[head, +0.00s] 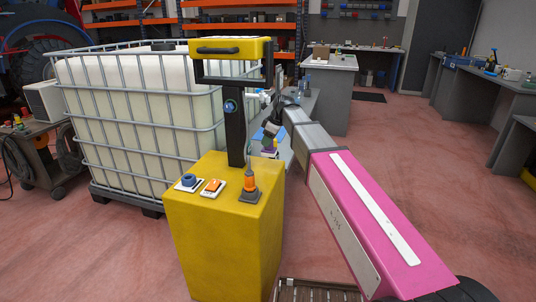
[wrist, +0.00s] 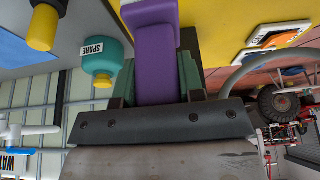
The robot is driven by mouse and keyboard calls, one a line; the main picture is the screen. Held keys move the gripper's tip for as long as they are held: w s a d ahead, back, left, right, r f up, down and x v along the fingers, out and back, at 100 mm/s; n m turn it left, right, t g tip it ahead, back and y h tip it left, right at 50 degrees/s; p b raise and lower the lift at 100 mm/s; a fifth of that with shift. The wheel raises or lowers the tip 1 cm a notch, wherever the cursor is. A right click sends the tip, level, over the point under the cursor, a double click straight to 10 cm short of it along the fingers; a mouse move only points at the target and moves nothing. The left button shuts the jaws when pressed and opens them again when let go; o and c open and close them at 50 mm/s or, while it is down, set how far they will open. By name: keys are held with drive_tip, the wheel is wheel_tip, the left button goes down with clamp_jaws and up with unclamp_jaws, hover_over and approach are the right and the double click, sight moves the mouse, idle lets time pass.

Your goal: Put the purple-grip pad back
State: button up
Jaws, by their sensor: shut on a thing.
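My gripper (wrist: 156,78) is shut on a purple block, the grip of the purple-grip pad (wrist: 154,45). Its dark green fingers sit on both sides of the purple part. I cannot make out a separate pad face. In the head view my gripper is small and partly hidden behind the yellow pedestal and its post, with a small patch of purple (head: 268,149) beside it. I cannot tell whether the pad touches anything.
A teal piece labelled SPARE (wrist: 101,57) is left of the grip. A caged white tank (head: 135,100) stands behind. Floor is clear at right.

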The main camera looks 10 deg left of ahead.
sight(268, 151)
drive_tip(key=shift+f, duration=2.7)
drive_tip(key=shift+f, duration=0.15)
drive_tip(key=o, duration=1)
